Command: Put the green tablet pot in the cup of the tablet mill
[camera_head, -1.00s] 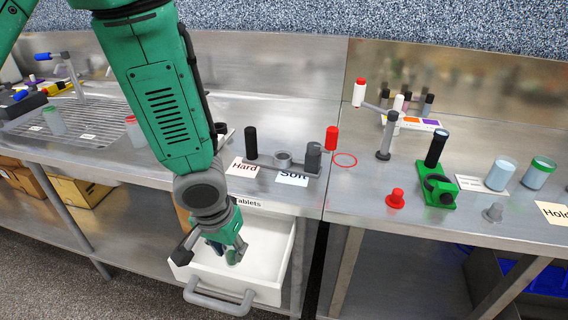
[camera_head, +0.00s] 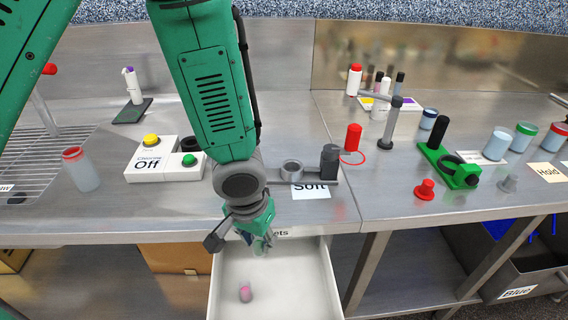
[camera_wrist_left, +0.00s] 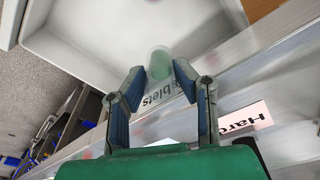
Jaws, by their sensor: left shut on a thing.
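My left gripper (camera_head: 262,244) is shut on the green tablet pot, just above the back of the open drawer at the counter's front edge. In the left wrist view the pale green, translucent pot (camera_wrist_left: 159,63) sits between the fingertips (camera_wrist_left: 158,80). In the head view the fingers mostly hide it. What looks like the tablet mill is a grey fixture on the counter, with a round open cup (camera_head: 291,170) and a dark grey post (camera_head: 330,163). The cup is behind and right of my gripper, and looks empty. My right gripper is not in view.
The white drawer (camera_head: 322,298) is open and holds a pink-topped pot (camera_head: 245,292). A "Soft" card (camera_head: 312,191) lies before the mill. A red cylinder (camera_head: 352,137) stands right of it; a button box (camera_head: 158,160) stands left. My forearm hides part of the counter.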

